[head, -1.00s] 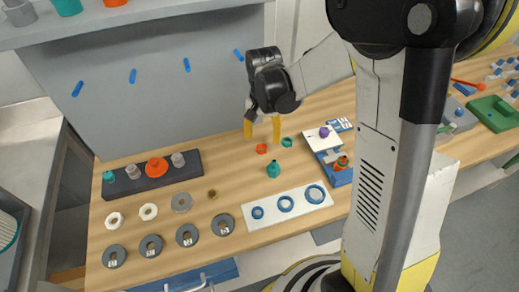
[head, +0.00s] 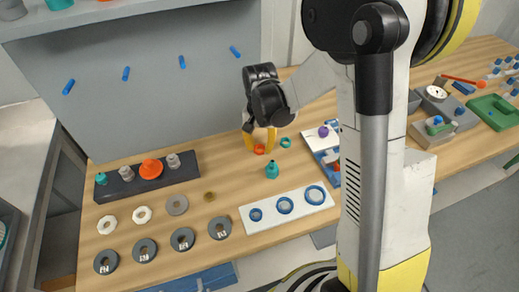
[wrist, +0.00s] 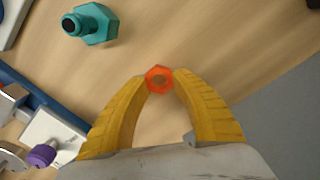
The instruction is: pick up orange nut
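The orange nut (head: 259,149) is a small hexagonal ring lying on the wooden bench top. My gripper (head: 260,148) is low over the bench, pointing down, with one yellow finger on each side of the nut. In the wrist view, the orange nut (wrist: 159,79) shows right between the tips of the two yellow fingers of my gripper (wrist: 160,82). The fingers are spread apart, and the tips look very close to the nut. I cannot tell whether they touch it.
A teal bolt (head: 272,171) stands near the nut, and a teal ring (head: 285,142) lies to its right. A white board with blue rings (head: 284,205) lies in front. A dark block with pegs (head: 128,188) stands at left. A board with a purple knob (head: 323,131) is at right.

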